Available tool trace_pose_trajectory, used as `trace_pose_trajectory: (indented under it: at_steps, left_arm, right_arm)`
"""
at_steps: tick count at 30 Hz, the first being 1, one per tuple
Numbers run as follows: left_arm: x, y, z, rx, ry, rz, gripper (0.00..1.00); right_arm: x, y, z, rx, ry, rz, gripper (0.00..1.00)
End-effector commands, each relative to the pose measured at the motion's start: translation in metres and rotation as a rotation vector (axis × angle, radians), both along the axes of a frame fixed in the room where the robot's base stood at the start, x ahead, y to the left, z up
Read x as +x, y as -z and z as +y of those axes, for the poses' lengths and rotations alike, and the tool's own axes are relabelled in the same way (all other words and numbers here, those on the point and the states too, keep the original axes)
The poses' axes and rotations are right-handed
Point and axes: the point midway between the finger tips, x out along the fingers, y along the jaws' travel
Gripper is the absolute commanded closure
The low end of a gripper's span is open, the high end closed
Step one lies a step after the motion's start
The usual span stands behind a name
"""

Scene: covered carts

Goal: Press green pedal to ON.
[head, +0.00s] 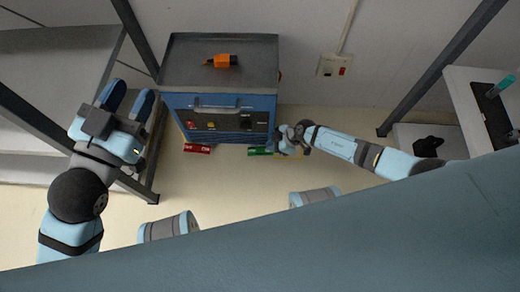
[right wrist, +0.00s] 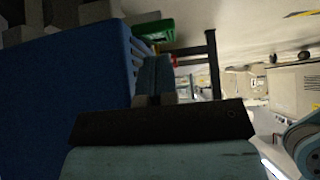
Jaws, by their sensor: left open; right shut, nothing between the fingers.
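The green pedal (head: 260,151) is on the floor at the front right foot of the blue cart (head: 177,104). It also shows near the top of the right wrist view (right wrist: 155,31). My right gripper (head: 283,142) is low beside the cart's right front corner, just right of the green pedal. In the right wrist view its shut, empty fingers (right wrist: 155,72) point toward the green pedal; whether they touch it I cannot tell. My left gripper (head: 129,101) is open and empty, left of the cart. The pedal's on or off state cannot be read.
A red pedal (head: 197,149) lies at the cart's left front. Something yellow (head: 291,156) shows under my right gripper. An orange tool (head: 221,61) lies on the cart top. A grey shelf rack (head: 50,55) stands left. Floor in front of the cart is clear.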

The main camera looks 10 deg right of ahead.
Motion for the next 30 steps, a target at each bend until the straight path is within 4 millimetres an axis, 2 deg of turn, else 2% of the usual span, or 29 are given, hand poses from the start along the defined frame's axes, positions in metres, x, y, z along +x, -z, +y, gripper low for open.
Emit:
trace_pose_trajectory:
  at_steps: [30]
  left_arm:
    - [-0.0003, 0.0003, 0.0001, 0.000, 0.000, 0.000, 0.57]
  right_arm:
    - [0.0006, 0.0084, 0.0001, 0.001, 0.000, 0.000, 1.00]
